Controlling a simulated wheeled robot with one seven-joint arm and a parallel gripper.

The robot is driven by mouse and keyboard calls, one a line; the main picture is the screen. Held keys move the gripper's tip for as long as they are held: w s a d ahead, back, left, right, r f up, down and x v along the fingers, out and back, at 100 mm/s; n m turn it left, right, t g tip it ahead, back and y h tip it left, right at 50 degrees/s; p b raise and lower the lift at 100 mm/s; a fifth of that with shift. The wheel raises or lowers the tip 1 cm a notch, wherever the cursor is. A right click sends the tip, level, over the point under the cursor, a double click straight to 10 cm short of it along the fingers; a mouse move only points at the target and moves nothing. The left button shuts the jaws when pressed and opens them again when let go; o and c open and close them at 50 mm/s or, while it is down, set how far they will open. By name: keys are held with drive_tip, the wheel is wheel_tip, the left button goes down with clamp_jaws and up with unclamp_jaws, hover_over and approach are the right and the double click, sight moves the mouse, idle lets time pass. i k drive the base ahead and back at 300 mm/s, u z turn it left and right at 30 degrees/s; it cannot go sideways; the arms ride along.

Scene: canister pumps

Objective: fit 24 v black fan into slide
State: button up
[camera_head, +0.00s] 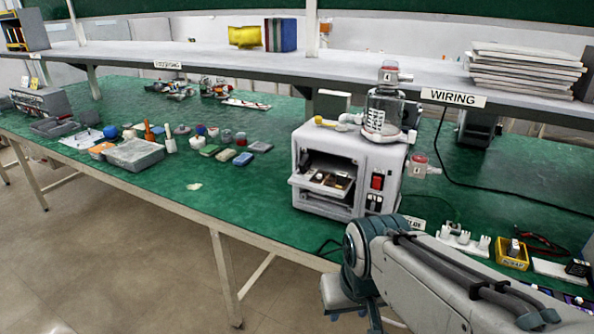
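A white canister pump unit (345,165) stands on the green bench, with a clear canister (381,117) on top and a red switch on its front. A slide-like tray (324,181) sticks out of its open front, with small dark and metallic parts in it. I cannot make out a 24 V black fan for sure; a small black item (578,268) lies at the far right but is too small to name. My arm reaches in from the lower right and bends down in front of the bench edge. My gripper is not visible.
Several small parts and a grey tray (134,155) lie on the left of the bench (270,205). A yellow bin (512,256) and a white rack (462,241) stand at the right. A raised shelf (290,68) runs behind.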

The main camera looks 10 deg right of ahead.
sight(298, 179)
drive_tip(key=u, duration=0.7)
drive_tip(key=i, duration=1.25)
drive_tip(key=z, duration=0.75)
